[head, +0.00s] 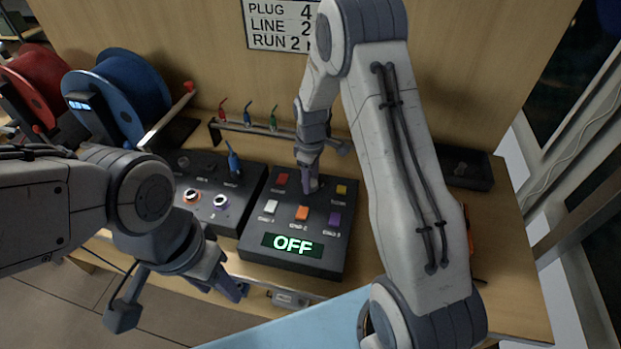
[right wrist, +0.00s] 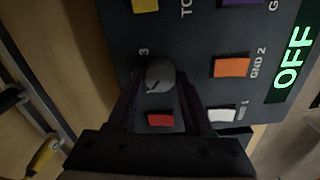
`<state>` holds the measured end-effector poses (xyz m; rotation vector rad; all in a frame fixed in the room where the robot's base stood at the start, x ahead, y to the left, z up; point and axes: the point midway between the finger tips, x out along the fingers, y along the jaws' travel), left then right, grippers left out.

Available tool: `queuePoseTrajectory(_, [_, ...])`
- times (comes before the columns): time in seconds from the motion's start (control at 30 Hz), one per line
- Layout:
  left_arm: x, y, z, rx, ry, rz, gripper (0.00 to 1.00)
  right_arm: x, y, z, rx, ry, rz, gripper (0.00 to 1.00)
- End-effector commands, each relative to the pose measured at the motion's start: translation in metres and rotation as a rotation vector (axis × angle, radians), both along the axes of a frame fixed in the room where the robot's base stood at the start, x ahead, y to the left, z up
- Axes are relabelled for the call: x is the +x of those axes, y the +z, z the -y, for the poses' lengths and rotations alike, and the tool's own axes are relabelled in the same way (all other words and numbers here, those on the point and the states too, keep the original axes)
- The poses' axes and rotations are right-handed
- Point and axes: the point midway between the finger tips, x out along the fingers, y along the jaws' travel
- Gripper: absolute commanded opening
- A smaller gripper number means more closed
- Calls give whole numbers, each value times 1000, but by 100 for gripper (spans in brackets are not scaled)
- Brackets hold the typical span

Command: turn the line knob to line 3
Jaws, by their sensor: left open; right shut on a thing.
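The line knob (right wrist: 159,75) is a round grey dial on the dark control box (head: 262,250). In the head view the gripper mostly hides the knob. My left gripper (head: 180,300) is open and empty at the table's front edge, left of the box.
The box has red (head: 281,180), yellow (head: 341,189), white (head: 271,207), orange (head: 302,213) and purple (head: 335,219) buttons and a display (head: 293,245) reading "OFF". A second panel (head: 195,170) stands left. A partly covered sign (head: 280,25) reads "LINE 2".

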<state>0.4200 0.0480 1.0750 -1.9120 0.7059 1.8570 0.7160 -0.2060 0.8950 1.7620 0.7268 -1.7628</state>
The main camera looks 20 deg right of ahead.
Motion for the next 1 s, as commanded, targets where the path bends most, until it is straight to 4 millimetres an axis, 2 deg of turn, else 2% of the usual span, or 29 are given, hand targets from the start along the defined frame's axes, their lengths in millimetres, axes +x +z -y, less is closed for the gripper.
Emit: queuePoseTrajectory(1.0, [0,8,0,0,0,0,50,1,1,0,0,-958,2,0])
